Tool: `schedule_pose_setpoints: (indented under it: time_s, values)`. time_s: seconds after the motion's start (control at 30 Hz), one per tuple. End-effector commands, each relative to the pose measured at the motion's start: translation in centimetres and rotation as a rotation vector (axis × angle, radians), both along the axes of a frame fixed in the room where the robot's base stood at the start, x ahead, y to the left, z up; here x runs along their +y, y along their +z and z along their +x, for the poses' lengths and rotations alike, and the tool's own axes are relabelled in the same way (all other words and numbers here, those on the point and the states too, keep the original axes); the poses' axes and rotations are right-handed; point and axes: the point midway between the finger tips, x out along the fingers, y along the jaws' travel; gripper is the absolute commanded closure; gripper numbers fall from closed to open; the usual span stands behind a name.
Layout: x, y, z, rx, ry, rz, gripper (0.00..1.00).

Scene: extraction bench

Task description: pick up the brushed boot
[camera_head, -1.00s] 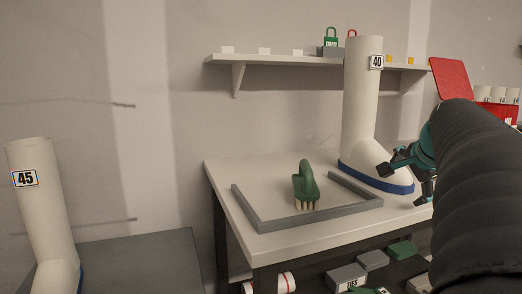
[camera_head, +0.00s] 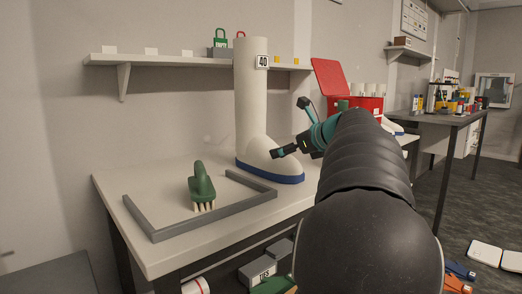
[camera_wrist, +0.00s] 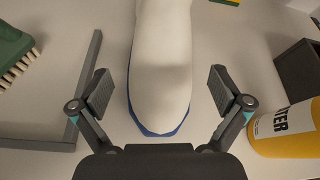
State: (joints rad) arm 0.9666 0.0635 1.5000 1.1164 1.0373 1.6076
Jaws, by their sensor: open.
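A tall white boot (camera_head: 250,105) with a blue sole and a "40" label stands upright on the white table (camera_head: 135,183). Its toe points right, towards my arm. My gripper (camera_head: 287,151) is at the toe. In the wrist view the boot's toe (camera_wrist: 160,70) lies between the two spread fingers of my gripper (camera_wrist: 160,90), with a gap on each side. The gripper is open and holds nothing. A green brush (camera_head: 202,187) with pale bristles stands inside a grey frame (camera_head: 160,233); it also shows in the wrist view (camera_wrist: 14,45).
A yellow bottle (camera_wrist: 285,128) lies close to the right finger in the wrist view, near a dark box (camera_wrist: 300,70). A red case (camera_head: 352,98) stands behind my arm. A wall shelf (camera_head: 170,61) with padlocks runs behind the boot. Grey boxes (camera_head: 257,272) sit under the table.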

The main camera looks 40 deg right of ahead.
Motion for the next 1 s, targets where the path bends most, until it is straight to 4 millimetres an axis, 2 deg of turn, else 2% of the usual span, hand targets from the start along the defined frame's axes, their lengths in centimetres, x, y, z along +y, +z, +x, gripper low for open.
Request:
schedule_pose_setpoints:
  time_s: [0.13,0.47,0.73,1.0]
  values:
    - [0.1,-0.8,1.9,0.000,0.002,-0.001,0.00]
    - [0.0,-1.3,3.7,0.001,0.001,-0.003,0.00]
    - [0.0,-2.5,7.1,0.002,0.002,-0.003,0.00]
    - [0.0,-2.6,7.6,0.001,-0.001,-0.004,0.00]
